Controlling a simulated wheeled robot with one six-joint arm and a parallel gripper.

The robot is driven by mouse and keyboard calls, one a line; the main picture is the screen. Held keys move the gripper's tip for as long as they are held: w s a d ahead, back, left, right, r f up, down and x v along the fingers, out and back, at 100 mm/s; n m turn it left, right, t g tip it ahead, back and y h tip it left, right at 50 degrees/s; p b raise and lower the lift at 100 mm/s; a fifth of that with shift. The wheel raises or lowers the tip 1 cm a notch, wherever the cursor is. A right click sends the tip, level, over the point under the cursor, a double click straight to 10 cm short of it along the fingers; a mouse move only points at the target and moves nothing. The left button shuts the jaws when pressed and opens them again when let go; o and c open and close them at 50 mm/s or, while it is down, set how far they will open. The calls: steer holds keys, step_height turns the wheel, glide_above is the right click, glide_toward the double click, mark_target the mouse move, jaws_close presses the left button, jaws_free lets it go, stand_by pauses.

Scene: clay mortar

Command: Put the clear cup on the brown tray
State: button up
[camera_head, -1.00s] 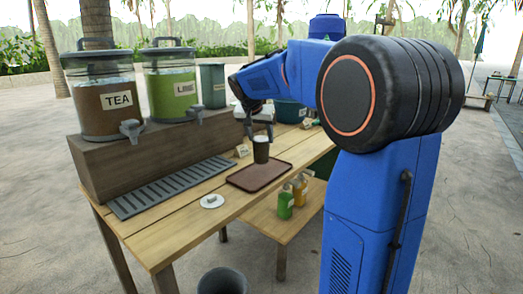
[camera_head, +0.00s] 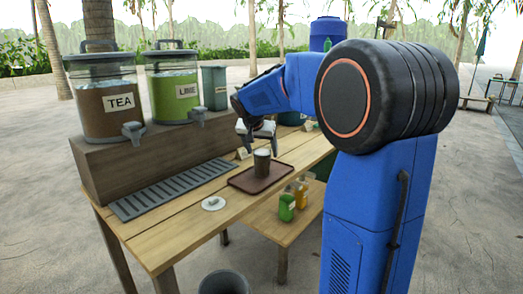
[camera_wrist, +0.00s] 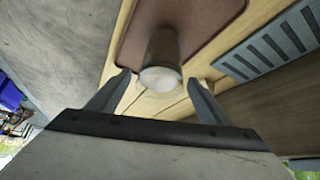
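The clear cup (camera_head: 262,164), filled with something dark brown, stands upright on the brown tray (camera_head: 245,181). In the wrist view the cup (camera_wrist: 163,48) shows its pale round top close to me, with the tray (camera_wrist: 212,14) beyond it. My gripper (camera_head: 259,146) is just above the cup in the head view. In the wrist view my gripper (camera_wrist: 158,82) is open, with a finger on each side of the cup's top and gaps between. The fingers do not grip the cup.
A grey drip grate (camera_head: 172,188) and a small white disc (camera_head: 213,203) lie left of the tray. Tea (camera_head: 105,105) and lime (camera_head: 174,92) dispensers stand on a raised shelf behind. Green (camera_head: 287,207) and orange bottles (camera_head: 301,192) stand on a lower shelf in front.

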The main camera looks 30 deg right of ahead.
steer(key=v, duration=1.2)
steer(key=shift+r, duration=0.2)
steer(key=s+a+f+n+y, duration=0.1)
steer(key=s+a+f+n, duration=0.2)
steer(key=s+f, duration=0.4)
steer(key=s+a+f+n+y, duration=0.2)
steer(key=s+a+f, duration=0.4)
steer(key=s, duration=1)
steer(key=s+a+f+n+y, duration=0.2)
steer(key=s+a+f+n, duration=0.2)
steer(key=s+f, duration=0.3)
steer(key=s, duration=0.5)
steer(key=shift+s+a+f+n, duration=0.15)
steer(key=shift+a+f+n, duration=0.05)
steer(key=shift+f+n, duration=0.1)
